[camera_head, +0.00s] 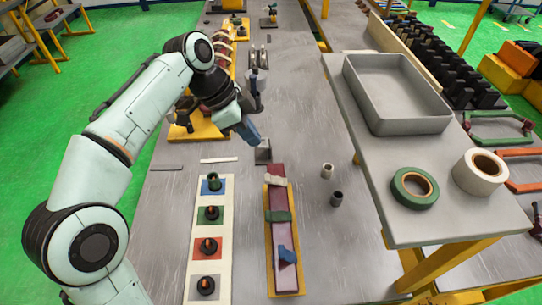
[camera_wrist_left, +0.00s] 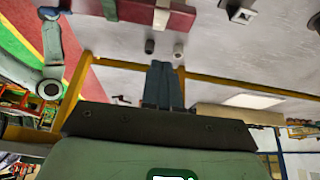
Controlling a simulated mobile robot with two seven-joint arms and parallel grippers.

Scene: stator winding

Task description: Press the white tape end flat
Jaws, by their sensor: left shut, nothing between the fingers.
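A dark red bar (camera_head: 279,198) lies in a yellow holder (camera_head: 270,247) at the lower middle of the head view. It carries a pale whitish tape piece (camera_head: 275,181) near its far end, a green band (camera_head: 278,216) and a blue piece (camera_head: 287,255). In the left wrist view the red bar (camera_wrist_left: 132,10) crosses the top edge, with the pale tape (camera_wrist_left: 161,17) on it. My left gripper (camera_head: 248,133) is shut and empty, above the table beyond the bar's far end, apart from the tape. Its closed fingers (camera_wrist_left: 165,82) show in the wrist view. My right gripper is out of view.
A pale board (camera_head: 196,246) with coloured squares lies left of the bar. A raised shelf holds a grey tray (camera_head: 392,125), a green tape roll (camera_head: 398,187) and a white tape roll (camera_head: 468,181).

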